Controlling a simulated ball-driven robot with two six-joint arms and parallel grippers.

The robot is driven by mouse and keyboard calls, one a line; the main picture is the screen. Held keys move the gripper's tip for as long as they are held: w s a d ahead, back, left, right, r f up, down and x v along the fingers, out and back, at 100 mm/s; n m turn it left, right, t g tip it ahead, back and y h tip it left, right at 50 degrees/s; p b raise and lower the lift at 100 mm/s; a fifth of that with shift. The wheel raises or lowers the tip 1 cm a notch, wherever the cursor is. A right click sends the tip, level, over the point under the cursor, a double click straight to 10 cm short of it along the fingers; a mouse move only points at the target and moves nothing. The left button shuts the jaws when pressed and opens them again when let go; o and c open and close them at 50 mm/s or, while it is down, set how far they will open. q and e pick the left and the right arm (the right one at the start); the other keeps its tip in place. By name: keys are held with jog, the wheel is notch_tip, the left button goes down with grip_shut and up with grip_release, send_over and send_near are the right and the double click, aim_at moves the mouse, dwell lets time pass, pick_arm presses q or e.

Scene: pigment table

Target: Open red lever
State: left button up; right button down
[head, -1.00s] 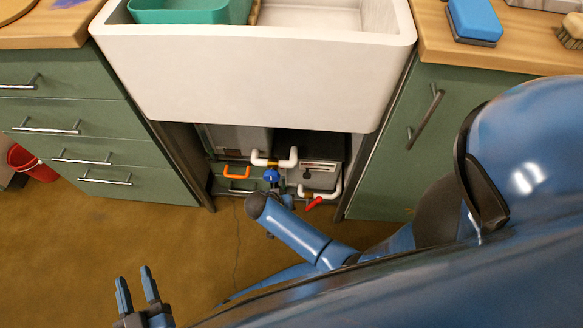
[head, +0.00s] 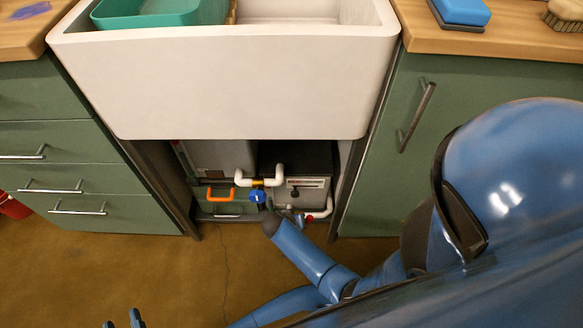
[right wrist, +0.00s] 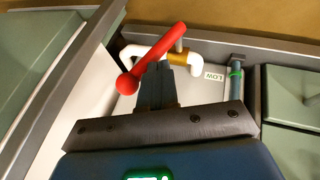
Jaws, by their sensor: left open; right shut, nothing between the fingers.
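The red lever (right wrist: 152,60) lies diagonally in the right wrist view, with a round knob at its lower left end, across a white pipe with a brass fitting (right wrist: 178,57). In the head view only a small red bit (head: 309,219) shows by the white pipe under the sink. My right gripper (right wrist: 172,68) is shut and empty. Its fingertips are close beside the lever's middle; I cannot tell whether they touch. In the head view my right arm hides that gripper. My left gripper (head: 123,318) is open at the bottom edge, mostly cut off.
A blue valve handle (head: 257,196) and an orange handle (head: 221,192) are left of the lever. The white sink (head: 220,90) overhangs the opening, with green cabinets (head: 385,180) on both sides. A "LOW" label (right wrist: 213,76) sits right of the lever. Open floor lies at front left.

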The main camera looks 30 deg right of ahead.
jog(key=shift+s+d, duration=0.1)
jog(key=shift+d, duration=0.05)
dwell(0.3)
jog(key=shift+s+d+f+m+t+y+p, duration=0.15)
jog(key=shift+s+d+f+t+y+p, duration=0.25)
jog(key=shift+d+y+p, duration=0.3)
jog(key=shift+s+d+f+m+t+y+p, duration=0.2)
jog(key=shift+s+d+t+y+p, duration=0.15)
jog(key=shift+s+d+y+p, duration=0.35)
jog(key=shift+s+d+f+m+t+y+p, duration=0.15)
jog(key=shift+s+d+f+t+y+p, duration=0.2)
jog(key=shift+d+p, duration=0.6)
jog(key=shift+r, duration=0.1)
